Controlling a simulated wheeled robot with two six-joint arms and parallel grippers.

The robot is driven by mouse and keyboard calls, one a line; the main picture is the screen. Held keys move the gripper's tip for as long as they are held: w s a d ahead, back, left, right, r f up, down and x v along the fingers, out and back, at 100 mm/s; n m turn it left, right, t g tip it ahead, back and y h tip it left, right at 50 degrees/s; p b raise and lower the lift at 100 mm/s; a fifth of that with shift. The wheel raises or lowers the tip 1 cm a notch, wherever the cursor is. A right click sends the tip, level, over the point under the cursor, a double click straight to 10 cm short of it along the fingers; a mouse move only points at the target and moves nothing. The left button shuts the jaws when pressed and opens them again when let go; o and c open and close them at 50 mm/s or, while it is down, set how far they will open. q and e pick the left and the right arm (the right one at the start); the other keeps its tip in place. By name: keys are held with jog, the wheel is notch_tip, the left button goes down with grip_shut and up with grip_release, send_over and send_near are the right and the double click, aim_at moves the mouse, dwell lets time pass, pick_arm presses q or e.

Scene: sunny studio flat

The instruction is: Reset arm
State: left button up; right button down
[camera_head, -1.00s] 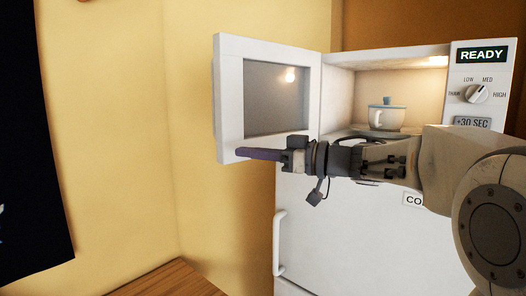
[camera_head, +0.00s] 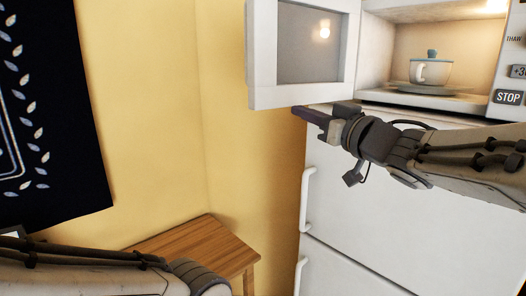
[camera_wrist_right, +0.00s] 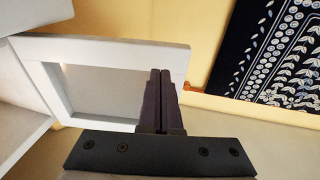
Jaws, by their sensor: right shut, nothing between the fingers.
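My right gripper (camera_head: 310,115) is in front of the fridge, just below the lower edge of the open microwave door (camera_head: 262,98). Its fingers point left and are shut with nothing between them. In the right wrist view the shut fingers (camera_wrist_right: 160,100) overlap the door frame (camera_wrist_right: 115,50); I cannot tell whether they touch it. My left arm shows at the bottom left of the head view, but its gripper is out of view.
A lidded white cup (camera_head: 432,72) stands inside the lit microwave (camera_head: 385,58), on top of the white fridge (camera_head: 375,215). A wooden table (camera_head: 195,243) stands at the lower middle. A dark patterned cloth (camera_head: 60,130) hangs on the yellow wall.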

jog(key=s+a+f+m+g+h, duration=0.1)
jog(key=s+a+f+g+h, duration=0.15)
jog(key=f, duration=0.85)
jog(key=s+a+f+m+g+h, duration=0.1)
jog(key=s+f+m+g+h, duration=0.2)
jog(key=f, duration=0.8)
jog(key=s+f+n+g+h, duration=0.1)
jog(key=s+f+g, duration=0.2)
jog(key=s+f, duration=0.2)
jog(key=s+f+n+g+h+b, duration=0.1)
jog(key=s+f+g, duration=0.3)
jog(key=s, duration=0.7)
jog(key=s+f+n+g+h, duration=0.1)
jog(key=s+f+n+g, duration=0.2)
jog(key=s, duration=0.6)
notch_tip(320, 180, down, 3)
jog(key=shift+a+r+g, duration=0.15)
jog(key=shift+a+g, duration=0.25)
jog(key=shift+g, duration=0.05)
